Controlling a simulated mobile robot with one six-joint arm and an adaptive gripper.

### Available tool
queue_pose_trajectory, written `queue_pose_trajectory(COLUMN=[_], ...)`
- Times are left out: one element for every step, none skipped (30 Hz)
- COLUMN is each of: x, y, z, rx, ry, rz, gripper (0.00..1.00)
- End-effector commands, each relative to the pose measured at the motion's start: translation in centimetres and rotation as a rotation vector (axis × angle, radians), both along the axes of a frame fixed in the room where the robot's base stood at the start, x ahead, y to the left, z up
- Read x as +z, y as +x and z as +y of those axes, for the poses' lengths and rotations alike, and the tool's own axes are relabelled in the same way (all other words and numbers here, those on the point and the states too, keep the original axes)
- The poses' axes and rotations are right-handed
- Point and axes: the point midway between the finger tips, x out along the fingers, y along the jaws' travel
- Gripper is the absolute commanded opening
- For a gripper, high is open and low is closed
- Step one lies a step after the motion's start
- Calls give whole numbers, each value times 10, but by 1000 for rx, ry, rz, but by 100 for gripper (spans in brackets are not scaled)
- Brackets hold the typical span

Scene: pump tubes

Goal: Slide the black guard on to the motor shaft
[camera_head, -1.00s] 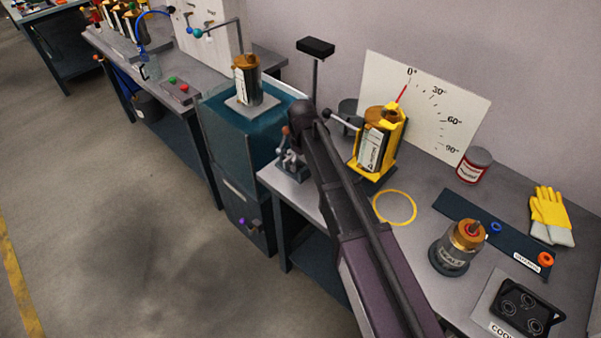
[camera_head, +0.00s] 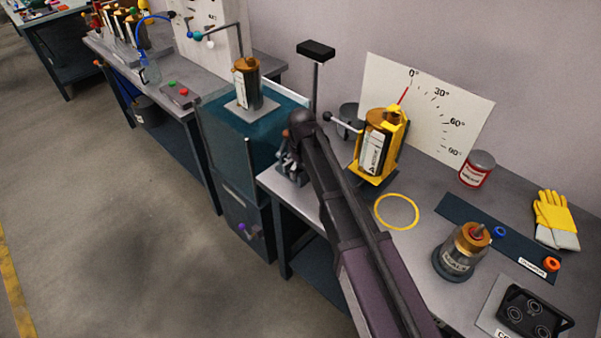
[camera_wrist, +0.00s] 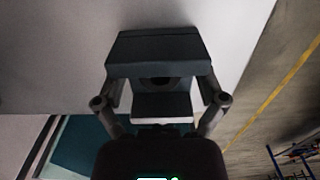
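My gripper (camera_head: 291,165) is by the near left corner of the bench, small and partly hidden by my arm in the head view. In the wrist view its two side links (camera_wrist: 160,75) lean inward to a dark block (camera_wrist: 158,50) across the tips. I cannot tell whether this block is the black guard or part of the fingers. A brass-topped cylinder (camera_head: 462,255) with a short upright shaft (camera_head: 478,230) stands on the bench at the right; it may be the motor. A black piece with rings (camera_head: 530,310) lies on a labelled pale plate at the lower right.
A yellow stand (camera_head: 372,178) holds another cylinder before an angle board (camera_head: 450,110). A teal cabinet (camera_head: 225,150) adjoins the bench. A red-labelled can (camera_head: 477,170), yellow gloves (camera_head: 553,215) and a dark mat (camera_head: 465,210) lie right. The yellow ring (camera_head: 378,213) is clear inside.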

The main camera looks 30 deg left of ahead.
Motion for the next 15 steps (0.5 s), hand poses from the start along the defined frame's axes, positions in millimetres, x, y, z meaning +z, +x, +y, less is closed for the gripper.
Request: queue_pose_trajectory(x=[0, 0, 0, 0, 0, 0, 0, 0, 0, 0, 0, 0, 0, 0, 0], y=[0, 0, 0, 0, 0, 0, 0, 0, 0, 0, 0, 0, 0, 0, 1], z=[0, 0, 0, 0, 0, 0, 0, 0, 0, 0, 0, 0, 0, 0, 0], rx=[0, 0, 0, 0, 0, 0, 0, 0, 0, 0, 0, 0, -1, -1, -1], ry=[0, 0, 0, 0, 0, 0, 0, 0, 0, 0, 0, 0, 0, 0, 0], rz=[0, 0, 0, 0, 0, 0, 0, 0, 0, 0, 0, 0, 0, 0, 0], gripper=[68, 59, 47, 38, 31, 28, 28, 28, 27, 27, 27, 27, 27, 27, 27])
